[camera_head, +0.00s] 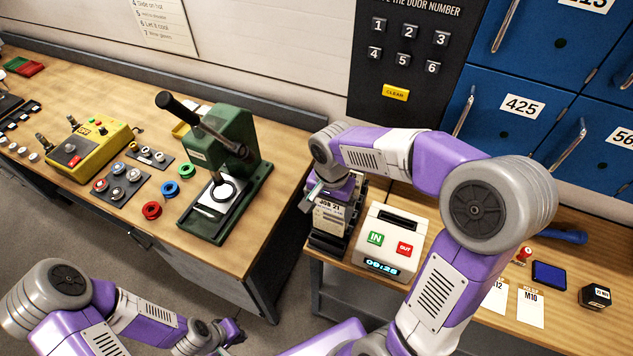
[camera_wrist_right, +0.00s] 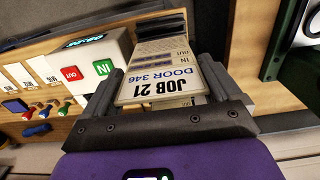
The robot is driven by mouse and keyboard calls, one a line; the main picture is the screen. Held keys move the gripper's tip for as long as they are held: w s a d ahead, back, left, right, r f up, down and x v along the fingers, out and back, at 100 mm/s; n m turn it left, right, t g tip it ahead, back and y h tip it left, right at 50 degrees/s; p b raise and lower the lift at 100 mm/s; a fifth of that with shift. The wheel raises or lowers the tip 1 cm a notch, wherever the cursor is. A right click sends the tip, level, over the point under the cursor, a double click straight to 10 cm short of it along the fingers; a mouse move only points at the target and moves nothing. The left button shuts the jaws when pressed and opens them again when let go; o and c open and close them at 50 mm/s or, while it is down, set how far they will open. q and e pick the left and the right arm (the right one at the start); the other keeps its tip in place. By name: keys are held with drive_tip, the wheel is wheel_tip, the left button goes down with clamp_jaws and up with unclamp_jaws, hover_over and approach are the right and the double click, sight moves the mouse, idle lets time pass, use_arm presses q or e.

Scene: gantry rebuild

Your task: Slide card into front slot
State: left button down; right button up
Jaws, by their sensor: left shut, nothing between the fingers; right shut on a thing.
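The card marked JOB 21, DOOR 346 (camera_wrist_right: 165,82) is between the fingers of my right gripper (camera_wrist_right: 160,90), which is shut on it. In the head view the card (camera_head: 331,212) stands roughly upright just above or in a dark rack (camera_head: 325,243), left of the white time clock (camera_head: 391,241). My right gripper (camera_head: 322,193) is at the card's upper end. I cannot tell how far the card sits in the rack, or in which slot; its lower end is hidden. My left gripper (camera_head: 232,333) is shut and empty, low in the head view, away from the card.
The time clock has a dark slot on top and IN and OUT buttons. A green press (camera_head: 225,170) and a yellow control box (camera_head: 82,150) stand on the left bench. Tags (camera_head: 530,308), a blue pad (camera_head: 549,274) and a black cube lie at right. A gap separates the benches.

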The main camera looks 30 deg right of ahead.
sight(328, 223)
drive_tip(key=shift+w+f, duration=0.1)
drive_tip(key=shift+w, duration=0.25)
drive_tip(key=shift+s+f+b, duration=0.2)
drive_tip(key=shift+s+b, duration=0.1)
drive_tip(key=shift+s, duration=0.1)
drive_tip(key=shift+s+f, duration=0.1)
drive_tip(key=shift+f, duration=0.1)
use_arm(q)
wheel_tip(328, 223, down, 6)
drive_tip(key=b, duration=0.5)
drive_tip(key=shift+f+b, duration=0.15)
drive_tip(key=shift+b, duration=0.25)
use_arm(e)
drive_tip(key=shift+w+f, duration=0.2)
drive_tip(key=shift+f, duration=3.3)
use_arm(q)
drive_tip(key=shift+w, duration=0.1)
